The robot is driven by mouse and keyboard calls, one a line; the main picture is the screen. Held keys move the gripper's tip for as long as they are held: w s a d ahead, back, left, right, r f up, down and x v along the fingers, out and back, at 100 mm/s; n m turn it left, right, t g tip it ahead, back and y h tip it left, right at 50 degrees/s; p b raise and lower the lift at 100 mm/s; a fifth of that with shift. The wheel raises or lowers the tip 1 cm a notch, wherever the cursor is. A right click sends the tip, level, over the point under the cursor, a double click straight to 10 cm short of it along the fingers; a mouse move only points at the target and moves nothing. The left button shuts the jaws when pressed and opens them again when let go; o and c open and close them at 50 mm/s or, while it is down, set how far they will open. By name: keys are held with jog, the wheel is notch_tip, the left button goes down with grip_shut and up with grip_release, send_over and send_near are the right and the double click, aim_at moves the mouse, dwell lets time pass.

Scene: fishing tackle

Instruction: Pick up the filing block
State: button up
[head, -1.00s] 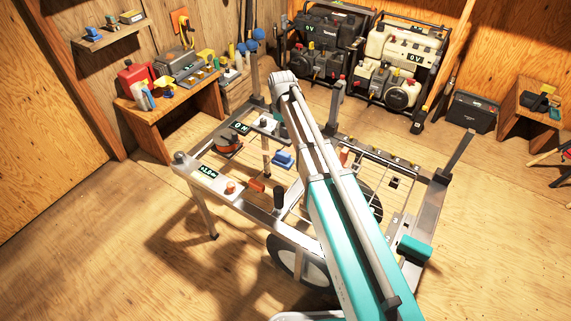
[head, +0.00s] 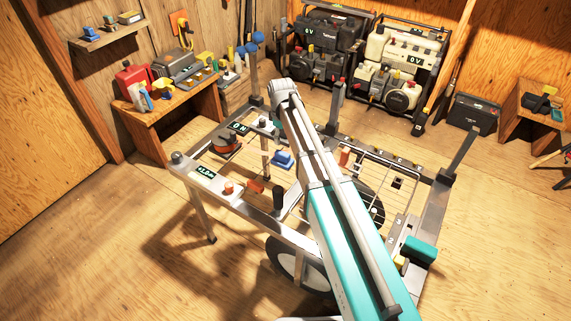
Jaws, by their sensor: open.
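I cannot tell for sure which thing is the filing block. Small items sit on a metal-framed cart (head: 246,222) in front of me: a blue piece (head: 283,160), a red-brown block (head: 256,185), an orange-red upright piece (head: 344,157) and a round dark-and-orange item (head: 226,145). A teal block (head: 420,249) is at the cart's right end. My arm reaches out over the cart and hides part of its middle. My gripper cannot be made out; no fingertips show beyond or beside the arm.
A wooden bench (head: 170,118) with tools stands at the left. Machines in frames (head: 402,85) stand at the back wall, with a dark box (head: 474,115) to their right. The floor at lower left is clear.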

aim_at(282, 153)
jog(key=shift+f+b, duration=2.15)
jog(key=shift+f, duration=0.3)
jog(key=shift+f+b, duration=2.6)
grip_shut()
